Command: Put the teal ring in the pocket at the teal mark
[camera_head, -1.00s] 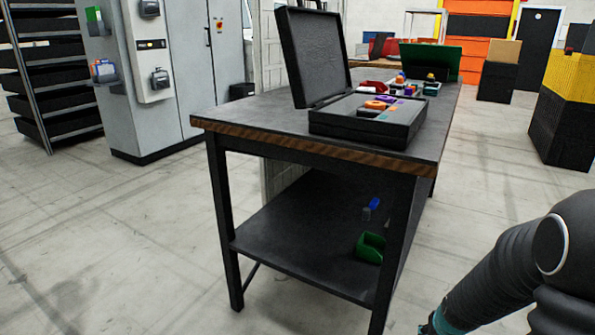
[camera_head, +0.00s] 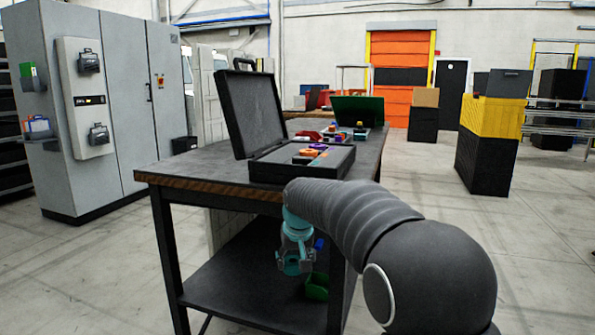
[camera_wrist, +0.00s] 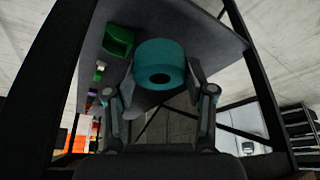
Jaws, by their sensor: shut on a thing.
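The teal ring (camera_wrist: 160,60) is thick, with a dark centre hole. In the wrist view it sits between the fingertips of my gripper (camera_wrist: 161,80), which is shut on it. In the head view my gripper (camera_head: 294,258) hangs in front of the table, below the tabletop's height; the ring there is too small to tell from its teal parts. An open black case (camera_head: 270,173) stands on the table, with orange, purple and other small pieces inside. The teal mark and its pocket cannot be made out.
The case lid (camera_head: 247,112) stands up at the left. The dark table (camera_head: 190,166) has a lower shelf (camera_head: 240,292) with a green bin (camera_head: 317,287). Behind the case are more small pieces and a green panel (camera_head: 358,110). Yellow and black crates (camera_head: 490,118) stand at right; floor between is clear.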

